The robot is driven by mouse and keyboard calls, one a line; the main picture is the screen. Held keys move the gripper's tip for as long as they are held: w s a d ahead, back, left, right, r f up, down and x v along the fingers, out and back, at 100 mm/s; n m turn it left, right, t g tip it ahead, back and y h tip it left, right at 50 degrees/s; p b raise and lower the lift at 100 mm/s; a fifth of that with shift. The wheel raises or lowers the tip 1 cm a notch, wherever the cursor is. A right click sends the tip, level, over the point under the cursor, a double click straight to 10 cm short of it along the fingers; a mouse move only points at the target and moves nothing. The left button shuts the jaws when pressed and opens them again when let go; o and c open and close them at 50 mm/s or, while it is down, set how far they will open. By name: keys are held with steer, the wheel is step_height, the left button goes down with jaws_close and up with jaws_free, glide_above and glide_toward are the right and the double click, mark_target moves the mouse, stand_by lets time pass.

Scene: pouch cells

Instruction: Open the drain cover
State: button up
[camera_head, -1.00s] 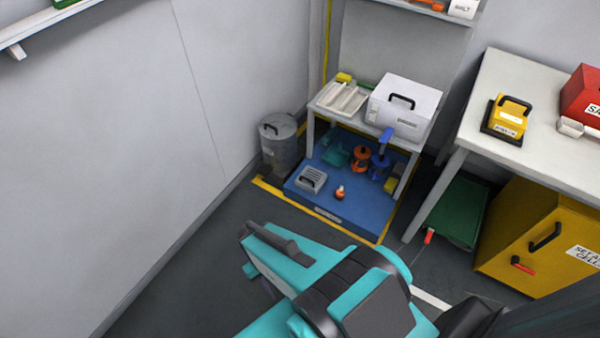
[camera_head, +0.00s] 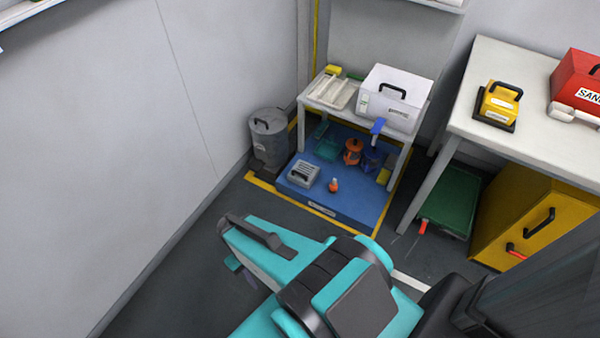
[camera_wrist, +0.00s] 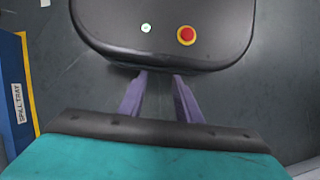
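A grey slotted cover with a dark handle (camera_head: 299,174), which looks like the drain cover, lies at the front left of the blue spill tray (camera_head: 340,207) under the small white table. It lies flat on the tray. My gripper (camera_wrist: 160,78) shows in the wrist view with two purple fingers apart and nothing between them. It points at my own dark base over the floor, well away from the cover. The wrist view shows only the labelled edge of the spill tray (camera_wrist: 17,104).
An orange-and-white small item (camera_head: 334,185), an orange container (camera_head: 353,152) and blue items share the tray. A grey bin (camera_head: 270,140) stands left of it. The white table (camera_head: 310,100) overhangs the tray's back. A yellow cabinet (camera_head: 520,215) stands right. Floor before the tray is clear.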

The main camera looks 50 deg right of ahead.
steer(key=w+d+f+t+y+b, duration=0.1)
steer(key=w+d+f+b, duration=0.35)
steer(key=w, duration=0.35)
steer(key=w+d+f+t+y+b, duration=0.1)
steer(key=w+d+f+b, duration=0.2)
steer(key=w+d+b, duration=0.3)
steer(key=w+d+f+t+y+b, duration=0.1)
steer(key=w+d+f+t+b, duration=0.2)
steer(key=w+d+b, duration=0.7)
steer(key=w+d+r+n+t+b, duration=0.1)
steer(key=d+b, duration=0.5)
steer(key=d, duration=1.2)
steer(key=w+d+r+n+t+b, duration=0.1)
steer(key=d+b, duration=0.5)
steer(key=d, duration=1.3)
step_height(320, 180, up, 4)
steer(key=shift+w+d+f+t+b, duration=0.25)
steer(key=shift+w+t, duration=0.4)
steer(key=shift+t, duration=0.35)
steer(key=shift+a, duration=0.1)
steer(key=b, duration=0.6)
glide_above(304, 171)
steer(key=a, duration=0.4)
steer(key=f, duration=0.8)
steer(key=s+f, duration=0.1)
steer(key=f, duration=0.3)
steer(key=shift+f, duration=0.2)
